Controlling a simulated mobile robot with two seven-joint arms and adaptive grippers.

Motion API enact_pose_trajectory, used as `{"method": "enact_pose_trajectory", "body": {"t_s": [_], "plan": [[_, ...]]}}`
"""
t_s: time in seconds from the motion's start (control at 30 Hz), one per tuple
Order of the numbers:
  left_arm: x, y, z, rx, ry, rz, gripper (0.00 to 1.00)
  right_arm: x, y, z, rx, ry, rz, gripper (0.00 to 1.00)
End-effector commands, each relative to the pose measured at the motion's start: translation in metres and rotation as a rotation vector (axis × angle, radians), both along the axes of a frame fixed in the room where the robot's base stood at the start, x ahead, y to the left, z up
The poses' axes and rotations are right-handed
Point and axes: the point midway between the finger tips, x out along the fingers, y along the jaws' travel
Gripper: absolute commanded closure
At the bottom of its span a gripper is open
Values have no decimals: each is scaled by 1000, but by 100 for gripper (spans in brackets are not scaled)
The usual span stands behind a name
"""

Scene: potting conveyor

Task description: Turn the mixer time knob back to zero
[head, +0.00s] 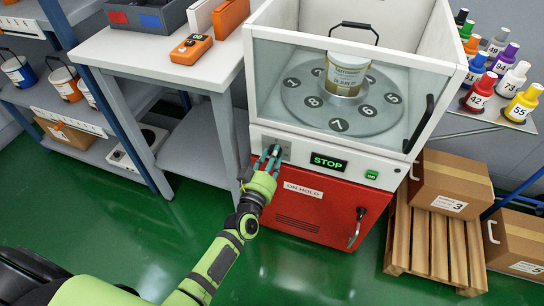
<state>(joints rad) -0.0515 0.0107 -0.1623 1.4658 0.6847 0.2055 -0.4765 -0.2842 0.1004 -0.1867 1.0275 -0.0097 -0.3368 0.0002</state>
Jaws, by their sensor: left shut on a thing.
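The mixer (405,171) is a white cabinet with a glass-fronted chamber on top. Its time knob (277,149) is on the left of the front panel, small and dark, and largely hidden by my fingers. My left gripper (269,158) is at the knob, with its teal fingers shut on it. The knob's pointer and scale cannot be read. A display (329,162) to the right of the knob reads STOP in green. A green button (372,174) is further right. My right gripper is not in view.
Below the panel is a red door (318,208) with an ON HOLD label and a handle. A tin (347,72) stands on the numbered turntable.

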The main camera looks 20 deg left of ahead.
Motion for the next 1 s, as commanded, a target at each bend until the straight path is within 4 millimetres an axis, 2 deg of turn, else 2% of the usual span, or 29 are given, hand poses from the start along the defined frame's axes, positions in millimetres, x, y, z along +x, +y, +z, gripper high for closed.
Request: {"method": "enact_pose_trajectory", "body": {"t_s": [0.3,0.6,1.0], "plan": [[-1,-2,-4,-292,21,-3,97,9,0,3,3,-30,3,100],[-2,-2,-5,-563,32,-3,97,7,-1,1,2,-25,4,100],[-2,-3,-5,-800,42,-5,97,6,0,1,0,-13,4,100]]}}
